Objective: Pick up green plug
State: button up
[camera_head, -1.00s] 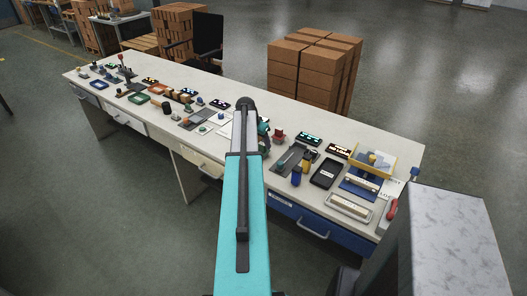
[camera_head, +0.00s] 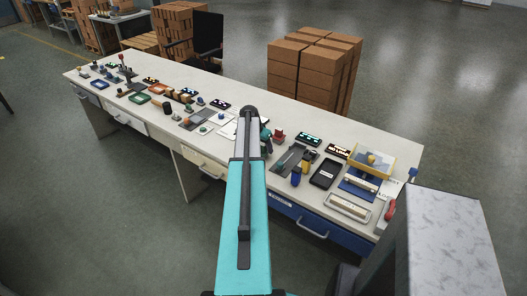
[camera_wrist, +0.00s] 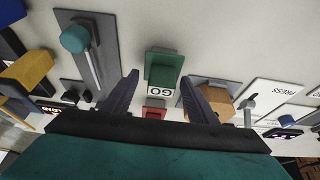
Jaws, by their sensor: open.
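A green plug (camera_wrist: 164,70), a block on a grey base, stands on the pale table top in the wrist view. A label reading GO lies beside it, upside down in the picture. My gripper (camera_wrist: 160,76) is open, with one dark finger to the left of the plug and one to the right. The fingers look apart from it, with nothing held between them. In the head view my arm hides most of the gripper, and I cannot make out the plug for sure.
In the wrist view a teal knob (camera_wrist: 76,39) on a grey slotted plate is at left, an orange-brown block (camera_wrist: 217,101) at right and a red piece (camera_wrist: 154,110) below. The long workbench (camera_head: 390,150) holds many small items. Stacked boxes (camera_head: 314,70) stand behind it.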

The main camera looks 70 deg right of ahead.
jog(key=shift+p+x, duration=0.4)
jog(key=shift+x, duration=1.05)
jog(key=shift+d, duration=0.1)
jog(key=shift+r, duration=0.1)
jog(key=c, duration=0.8)
